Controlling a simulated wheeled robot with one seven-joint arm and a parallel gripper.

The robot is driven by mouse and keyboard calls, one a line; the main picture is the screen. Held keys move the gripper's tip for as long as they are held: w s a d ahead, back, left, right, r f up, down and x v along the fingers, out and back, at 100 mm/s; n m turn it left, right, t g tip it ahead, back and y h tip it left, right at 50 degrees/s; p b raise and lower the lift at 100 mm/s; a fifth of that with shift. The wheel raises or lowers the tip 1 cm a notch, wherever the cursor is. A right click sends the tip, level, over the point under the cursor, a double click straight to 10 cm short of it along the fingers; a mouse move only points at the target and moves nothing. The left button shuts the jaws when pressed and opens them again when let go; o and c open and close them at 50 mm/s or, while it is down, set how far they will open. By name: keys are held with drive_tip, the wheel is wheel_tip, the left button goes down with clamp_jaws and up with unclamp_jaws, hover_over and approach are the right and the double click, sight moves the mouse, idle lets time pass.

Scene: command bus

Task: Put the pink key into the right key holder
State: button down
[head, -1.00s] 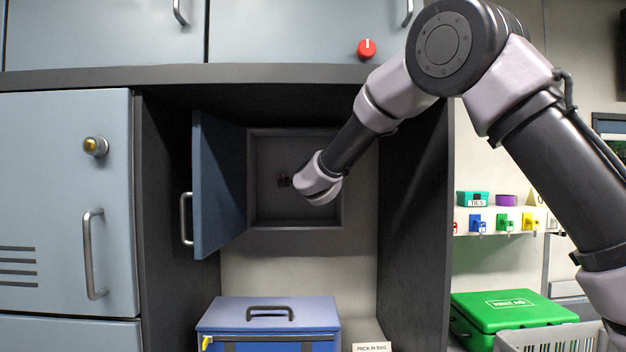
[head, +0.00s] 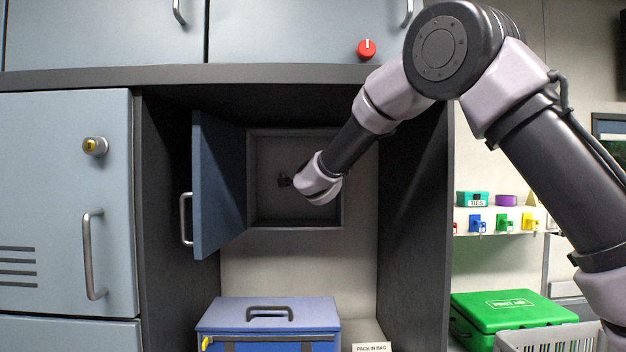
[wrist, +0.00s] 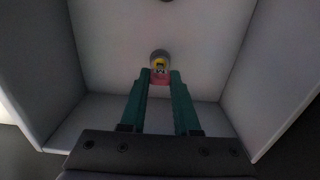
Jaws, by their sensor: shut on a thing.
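My gripper (wrist: 160,82) is inside the open wall cabinet (head: 295,225), close to its back wall. Its two green fingers are shut on the pink key (wrist: 160,77), of which only a small pink part shows between the fingertips. A round grey holder with a yellow centre (wrist: 159,56) is on the back wall, right ahead of the key. Whether the key touches or enters it, I cannot tell. In the head view my gripper (head: 284,181) shows as a small dark shape, and the key cannot be made out.
The blue cabinet door (head: 220,185) stands open on the left. A blue box (head: 268,315) stands below. Another round lock with a yellow centre (head: 95,146) is on the left locker. Several coloured keys hang under a shelf (head: 500,212) at the right, above a green first aid box (head: 512,312).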

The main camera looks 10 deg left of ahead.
drive_tip(key=shift+x, duration=1.15)
idle(1.3)
drive_tip(key=c, duration=0.6)
unclamp_jaws()
drive_tip(key=shift+o, duration=0.2)
drive_tip(key=shift+v, duration=1.4)
drive_tip(key=v, duration=0.7)
idle(0.4)
